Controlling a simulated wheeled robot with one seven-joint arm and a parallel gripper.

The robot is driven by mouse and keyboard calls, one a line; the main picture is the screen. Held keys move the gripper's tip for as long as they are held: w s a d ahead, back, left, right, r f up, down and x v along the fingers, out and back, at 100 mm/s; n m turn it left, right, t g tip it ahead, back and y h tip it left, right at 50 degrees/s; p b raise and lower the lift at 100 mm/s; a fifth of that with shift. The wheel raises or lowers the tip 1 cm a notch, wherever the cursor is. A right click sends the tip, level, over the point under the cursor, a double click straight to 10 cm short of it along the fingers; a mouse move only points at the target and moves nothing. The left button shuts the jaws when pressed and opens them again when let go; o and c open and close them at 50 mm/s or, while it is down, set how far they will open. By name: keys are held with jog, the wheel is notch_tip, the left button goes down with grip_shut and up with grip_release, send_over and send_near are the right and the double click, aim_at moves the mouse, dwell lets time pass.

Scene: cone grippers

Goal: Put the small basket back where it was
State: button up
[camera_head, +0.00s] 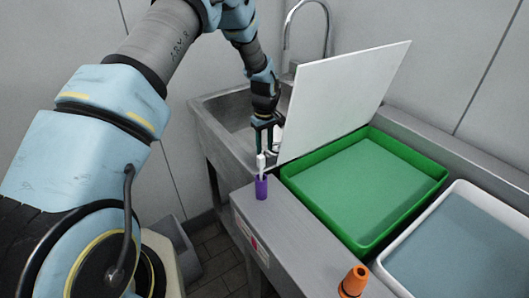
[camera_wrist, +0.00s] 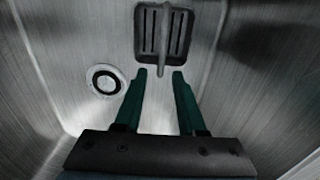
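A small dark grey slotted basket (camera_wrist: 165,40) with a raised strip down its middle shows in the wrist view, inside the metal sink (camera_head: 222,112). I cannot tell from this view whether it stands on the sink floor or against a wall. My gripper (camera_head: 265,138) reaches down at the sink in the head view. In the wrist view, its two green fingers (camera_wrist: 160,73) are apart with nothing between them, and the basket lies beyond their tips. The basket cannot be made out in the head view.
A round drain ring (camera_wrist: 105,80) lies left of the fingers. A white board (camera_head: 342,100) leans beside my gripper. A purple cup (camera_head: 261,187) with a white-topped item stands near the sink. A green tray (camera_head: 437,180), a white tray (camera_head: 455,195) and an orange cone (camera_head: 353,282) are right.

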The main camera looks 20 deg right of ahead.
notch_tip(320, 180, up, 10)
jog(key=b, duration=0.3)
jog(key=s+a+r+m, duration=0.1)
jog(key=a+r, duration=0.2)
jog(key=a, duration=0.7)
jog(key=s+a+r, duration=0.1)
jog(key=a+r, duration=0.2)
jog(key=a, duration=0.6)
jog(key=s+a+r+m+t, duration=0.1)
jog(key=s+a+r+m, duration=0.1)
jog(key=s+a, duration=1)
jog(key=a, duration=0.5)
jog(key=shift+s+t, duration=0.3)
jog(key=shift+s, duration=0.1)
